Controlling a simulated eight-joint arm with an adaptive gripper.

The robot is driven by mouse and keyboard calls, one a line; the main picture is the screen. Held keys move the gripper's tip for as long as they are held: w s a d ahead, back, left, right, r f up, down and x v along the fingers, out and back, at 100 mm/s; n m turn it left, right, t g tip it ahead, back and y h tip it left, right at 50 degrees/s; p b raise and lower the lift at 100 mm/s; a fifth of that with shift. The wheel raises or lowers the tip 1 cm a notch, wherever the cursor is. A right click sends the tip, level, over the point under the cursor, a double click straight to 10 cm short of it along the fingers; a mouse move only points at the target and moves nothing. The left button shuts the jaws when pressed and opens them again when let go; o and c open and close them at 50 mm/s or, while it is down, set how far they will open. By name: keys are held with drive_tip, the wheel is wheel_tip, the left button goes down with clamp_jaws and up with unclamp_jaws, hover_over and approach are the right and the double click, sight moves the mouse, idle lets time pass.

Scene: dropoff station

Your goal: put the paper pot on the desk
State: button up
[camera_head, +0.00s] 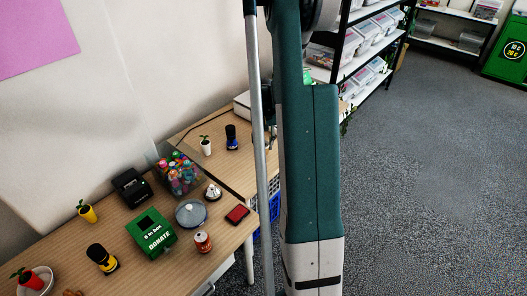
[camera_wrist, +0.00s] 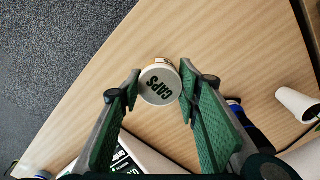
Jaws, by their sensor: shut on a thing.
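In the head view the far desk (camera_head: 185,133) stands behind the near one, and my arm hides my gripper and the pot.
A white plant pot (camera_head: 206,147) and a blue-black stamp (camera_head: 232,138) stand on the far desk. A white box with lettering (camera_wrist: 140,155) lies under my gripper.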

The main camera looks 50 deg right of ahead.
sight(263, 150)
drive_tip(key=shift+f+b, duration=0.35)
drive_tip(key=shift+f, duration=1.55)
drive_tip(key=shift+f, duration=0.15)
drive_tip(key=o, duration=0.9)
wheel_tip(263, 150, up, 12)
drive_tip(key=shift+r+p, duration=0.2)
drive_tip(key=shift+p, duration=0.8)
drive_tip(key=shift+a, duration=0.1)
